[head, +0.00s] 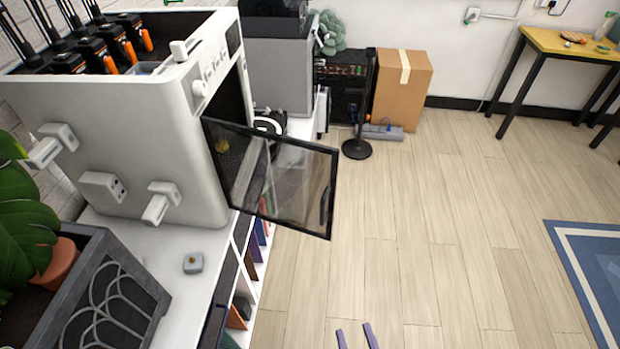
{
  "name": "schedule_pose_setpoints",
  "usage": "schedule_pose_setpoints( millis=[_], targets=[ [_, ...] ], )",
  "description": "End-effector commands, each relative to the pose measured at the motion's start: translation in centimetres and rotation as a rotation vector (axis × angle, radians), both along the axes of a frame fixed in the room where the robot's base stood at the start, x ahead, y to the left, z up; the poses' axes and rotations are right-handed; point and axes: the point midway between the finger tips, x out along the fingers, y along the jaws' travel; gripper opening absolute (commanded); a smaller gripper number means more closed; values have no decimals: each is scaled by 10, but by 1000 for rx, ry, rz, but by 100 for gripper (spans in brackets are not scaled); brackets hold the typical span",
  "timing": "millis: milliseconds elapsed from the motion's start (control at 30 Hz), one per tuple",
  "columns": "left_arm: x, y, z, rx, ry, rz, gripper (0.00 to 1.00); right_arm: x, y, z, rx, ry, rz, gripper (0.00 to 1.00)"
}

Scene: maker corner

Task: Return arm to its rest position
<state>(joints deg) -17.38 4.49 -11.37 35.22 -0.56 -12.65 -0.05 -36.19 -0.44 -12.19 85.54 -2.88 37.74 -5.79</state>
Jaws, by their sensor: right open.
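My right gripper (355,337) shows only as two slim purple fingertips at the bottom edge, right of the centre. The fingertips are apart with bare floor visible between them, so it is open and empty. The rest of my right arm is out of the picture. My left gripper and arm are not in view.
A white machine (165,125) stands on a white shelf unit (180,250), its dark see-through door (290,185) swung open over the floor. A cardboard box (401,95), a black stand (357,149) and a yellow table (570,45) stand farther back. The wooden floor (440,220) is clear.

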Motion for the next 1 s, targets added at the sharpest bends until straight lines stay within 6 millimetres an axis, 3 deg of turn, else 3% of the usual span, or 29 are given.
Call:
schedule_pose_setpoints(
  millis=[367, 600, 767, 1000],
  targets=[
    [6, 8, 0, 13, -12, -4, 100, 26, -11, -7, -54, 221, 3, 52],
    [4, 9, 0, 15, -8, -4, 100, 37, -26, -6, -109, 482, -2, 52],
    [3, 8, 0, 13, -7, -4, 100, 33, -38, 2, -148, 675, -12, 52],
    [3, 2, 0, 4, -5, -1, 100, 8, -56, 22, -199, 946, -31, 52]
  ],
)
